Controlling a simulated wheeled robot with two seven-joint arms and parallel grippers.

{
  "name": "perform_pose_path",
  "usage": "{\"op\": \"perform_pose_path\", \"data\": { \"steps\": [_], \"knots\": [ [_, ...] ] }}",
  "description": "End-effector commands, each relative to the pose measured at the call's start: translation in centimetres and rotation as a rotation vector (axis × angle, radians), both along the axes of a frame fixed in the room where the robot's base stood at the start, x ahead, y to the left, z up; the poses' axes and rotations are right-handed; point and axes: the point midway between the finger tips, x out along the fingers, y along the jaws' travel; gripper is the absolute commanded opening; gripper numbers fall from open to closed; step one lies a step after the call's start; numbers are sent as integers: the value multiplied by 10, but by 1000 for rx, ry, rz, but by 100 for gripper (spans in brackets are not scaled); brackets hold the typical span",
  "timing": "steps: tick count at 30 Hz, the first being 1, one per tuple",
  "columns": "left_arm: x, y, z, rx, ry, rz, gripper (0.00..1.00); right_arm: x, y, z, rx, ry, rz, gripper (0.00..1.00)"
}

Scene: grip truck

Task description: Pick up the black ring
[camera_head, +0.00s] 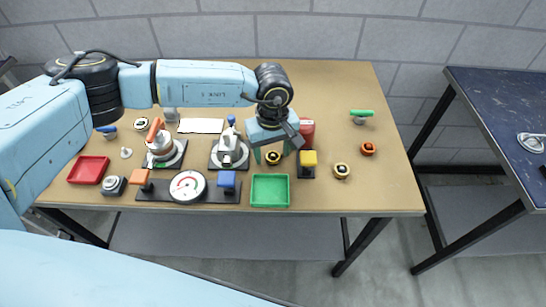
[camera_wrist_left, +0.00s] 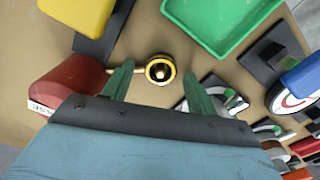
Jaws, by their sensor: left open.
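A small black and gold ring (camera_head: 273,157) lies on the table behind the green tray. I cannot tell the exact height gap. My right gripper is not in view.
The green tray (camera_head: 270,205) is just in front. A yellow block on a black base (camera_head: 308,160) and a red cylinder (camera_head: 308,130) stand close right. A grey device (camera_head: 230,150) stands left, a dial (camera_head: 188,186) front left.

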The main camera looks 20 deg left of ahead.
Motion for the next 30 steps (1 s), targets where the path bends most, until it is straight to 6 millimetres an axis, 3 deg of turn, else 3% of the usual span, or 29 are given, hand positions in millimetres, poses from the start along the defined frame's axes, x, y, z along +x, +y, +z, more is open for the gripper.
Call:
{"op": "perform_pose_path", "data": {
  "steps": [5,18,25,30],
  "knots": [
    [0,0,0,0,-1,0,57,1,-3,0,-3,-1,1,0],
    [0,0,0,0,-1,1,5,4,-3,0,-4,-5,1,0],
    [1,0,5,0,-3,1,5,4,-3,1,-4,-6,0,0],
    [1,1,32,1,-4,1,5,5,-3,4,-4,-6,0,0]
  ]
}}
